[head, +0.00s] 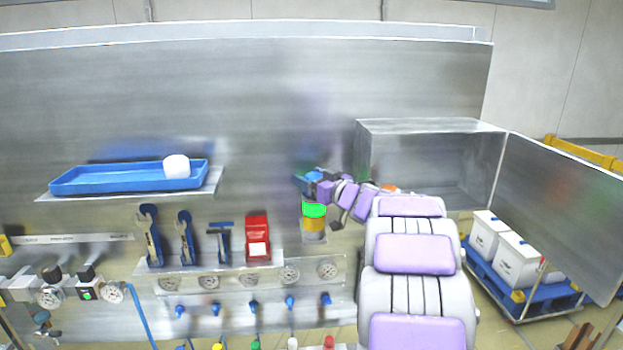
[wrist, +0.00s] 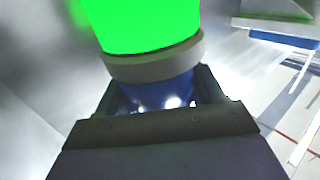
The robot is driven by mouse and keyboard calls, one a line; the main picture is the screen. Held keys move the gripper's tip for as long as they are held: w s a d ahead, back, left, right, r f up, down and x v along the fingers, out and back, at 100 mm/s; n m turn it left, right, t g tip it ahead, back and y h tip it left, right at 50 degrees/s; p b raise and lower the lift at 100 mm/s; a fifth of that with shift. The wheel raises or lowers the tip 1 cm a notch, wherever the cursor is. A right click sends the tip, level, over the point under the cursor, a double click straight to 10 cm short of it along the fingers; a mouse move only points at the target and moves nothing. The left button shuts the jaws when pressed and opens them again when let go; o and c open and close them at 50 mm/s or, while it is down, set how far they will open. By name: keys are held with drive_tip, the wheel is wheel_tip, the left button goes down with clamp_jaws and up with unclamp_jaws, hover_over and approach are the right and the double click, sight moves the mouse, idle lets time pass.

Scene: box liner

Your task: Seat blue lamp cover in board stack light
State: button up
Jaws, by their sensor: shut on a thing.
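The board stack light stands on the metal board in the head view, with a bright green section (head: 314,210) above a yellow section (head: 314,225). My gripper (head: 303,181) is just above the green section. It is shut on the blue lamp cover (head: 315,176), which my gripper partly hides. In the wrist view the blue lamp cover (wrist: 160,92) sits between the jaws (wrist: 160,98). A grey ring (wrist: 155,60) lies directly against it, with the green section (wrist: 140,22) beyond. I cannot tell whether the cover touches the stack light.
A blue tray (head: 105,180) with a white object (head: 176,166) sits on a shelf at left. A cart (head: 525,290) carries white boxes.

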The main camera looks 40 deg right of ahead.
drive_tip(key=shift+a+f, duration=0.1)
drive_tip(key=shift+f, duration=0.15)
drive_tip(key=o, duration=1.1)
drive_tip(key=shift+s, duration=0.15)
drive_tip(key=s, duration=0.5)
drive_tip(key=s+b, duration=0.1)
drive_tip(key=s, duration=0.5)
drive_tip(key=s+d, duration=0.1)
drive_tip(key=s, duration=0.5)
drive_tip(key=shift+b, duration=0.3)
drive_tip(key=shift+f, duration=0.1)
